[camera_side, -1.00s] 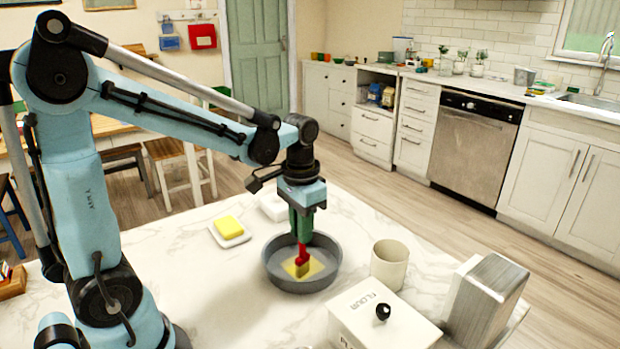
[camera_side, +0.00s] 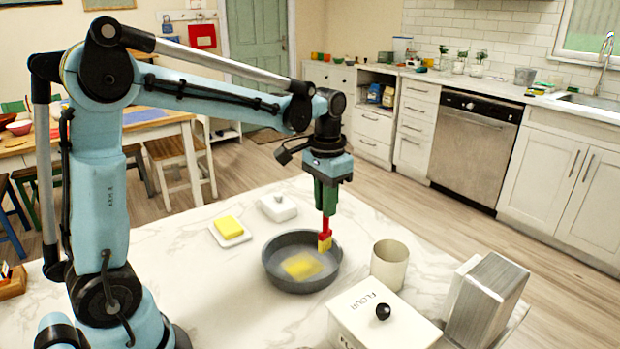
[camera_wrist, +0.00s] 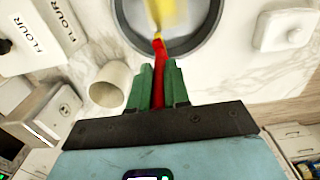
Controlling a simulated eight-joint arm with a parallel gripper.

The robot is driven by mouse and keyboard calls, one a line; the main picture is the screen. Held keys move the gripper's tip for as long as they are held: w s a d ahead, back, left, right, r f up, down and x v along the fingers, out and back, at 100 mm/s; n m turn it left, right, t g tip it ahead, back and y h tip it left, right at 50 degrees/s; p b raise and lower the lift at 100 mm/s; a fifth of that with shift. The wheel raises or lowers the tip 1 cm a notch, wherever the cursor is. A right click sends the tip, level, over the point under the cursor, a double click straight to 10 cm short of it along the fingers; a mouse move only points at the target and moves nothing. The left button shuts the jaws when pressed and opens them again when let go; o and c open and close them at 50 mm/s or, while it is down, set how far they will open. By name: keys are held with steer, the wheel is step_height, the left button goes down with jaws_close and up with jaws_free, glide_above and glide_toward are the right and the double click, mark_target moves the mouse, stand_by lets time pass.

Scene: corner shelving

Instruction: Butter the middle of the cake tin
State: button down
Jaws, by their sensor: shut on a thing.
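My gripper (camera_side: 326,195) is shut on a red brush (camera_side: 326,229) with a yellow tip, held upright and pointing down. In the side view the brush tip is over or near the right rim of the round grey cake tin (camera_side: 277,277); I cannot tell whether it touches. A yellow butter patch (camera_side: 302,265) covers the middle of the tin's floor. A yellow butter block (camera_side: 229,225) sits on a white dish to the left of the tin. In the wrist view, my green fingers (camera_wrist: 158,88) hold the red handle (camera_wrist: 158,62), with the tin (camera_wrist: 207,40) beyond.
A cream mug (camera_side: 390,263) stands close to the tin's right. A flour box (camera_side: 372,315) with a black knob and a metal box (camera_side: 487,300) stand at the front right. A white lid (camera_side: 279,208) lies behind the tin.

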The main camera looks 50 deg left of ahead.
steer(key=shift+r, duration=2.25)
